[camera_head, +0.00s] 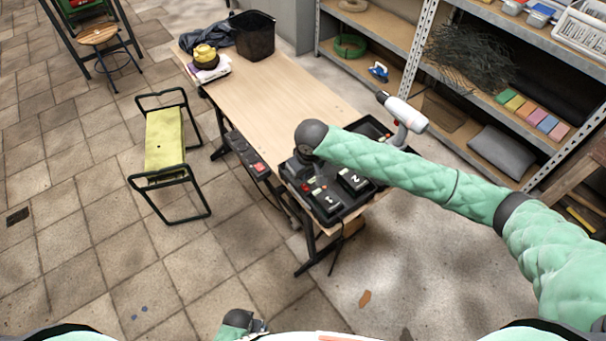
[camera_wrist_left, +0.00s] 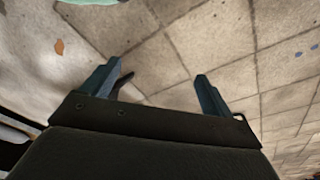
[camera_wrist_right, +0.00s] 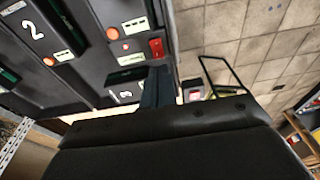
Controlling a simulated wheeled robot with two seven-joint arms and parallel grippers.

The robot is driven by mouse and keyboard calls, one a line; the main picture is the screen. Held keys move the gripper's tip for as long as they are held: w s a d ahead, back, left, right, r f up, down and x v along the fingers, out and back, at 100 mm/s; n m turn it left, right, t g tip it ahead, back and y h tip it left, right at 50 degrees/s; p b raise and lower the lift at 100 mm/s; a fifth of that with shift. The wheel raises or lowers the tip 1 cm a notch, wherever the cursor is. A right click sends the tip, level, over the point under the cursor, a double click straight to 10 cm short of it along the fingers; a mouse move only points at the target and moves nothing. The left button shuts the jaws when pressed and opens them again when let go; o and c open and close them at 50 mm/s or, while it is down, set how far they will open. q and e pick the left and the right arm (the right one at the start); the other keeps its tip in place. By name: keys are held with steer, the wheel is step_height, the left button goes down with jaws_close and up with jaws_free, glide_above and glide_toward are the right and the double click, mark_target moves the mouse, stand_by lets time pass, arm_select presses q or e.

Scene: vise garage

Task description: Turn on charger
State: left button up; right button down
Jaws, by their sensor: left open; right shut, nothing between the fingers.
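The charger (camera_head: 328,203) is a black unit with numbered bays at the near end of the wooden table. In the right wrist view the charger (camera_wrist_right: 85,75) shows a large white 2, round orange-red buttons (camera_wrist_right: 112,33) and a red rocker switch (camera_wrist_right: 156,47). My right gripper (camera_wrist_right: 156,80) is shut and empty, its fingertips just below the red switch in that view; I cannot tell whether they touch the charger. In the head view my right wrist hides part of the charger. My left gripper (camera_wrist_left: 158,78) is open and empty above the tiled floor, away from the table.
A white and grey drill (camera_head: 403,113) stands by a black tray behind my right arm. A black strip with red parts (camera_head: 247,155) is along the table's left edge. Shelves (camera_head: 480,95) stand at the right. A yellow kneeler bench (camera_head: 165,145) stands on the floor left.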

steer(key=shift+r+p, duration=0.35)
steer(key=shift+r, duration=0.2)
arm_select(q)
steer(key=shift+w+d+r+b, duration=0.15)
steer(key=shift+r+b, duration=0.3)
steer(key=shift+r, duration=0.4)
steer(key=shift+w+d+r+b, duration=0.1)
steer(key=shift+r+b, duration=0.35)
steer(key=shift+r, duration=0.45)
steer(key=shift+w+d+r+b, duration=0.15)
steer(key=shift+r+b, duration=0.3)
steer(key=shift+r, duration=0.4)
arm_select(e)
steer(key=s+d+r, duration=0.2)
steer(key=s+r, duration=0.2)
steer(key=r, duration=0.4)
steer(key=shift+d+r, duration=0.3)
steer(key=shift+d, duration=0.1)
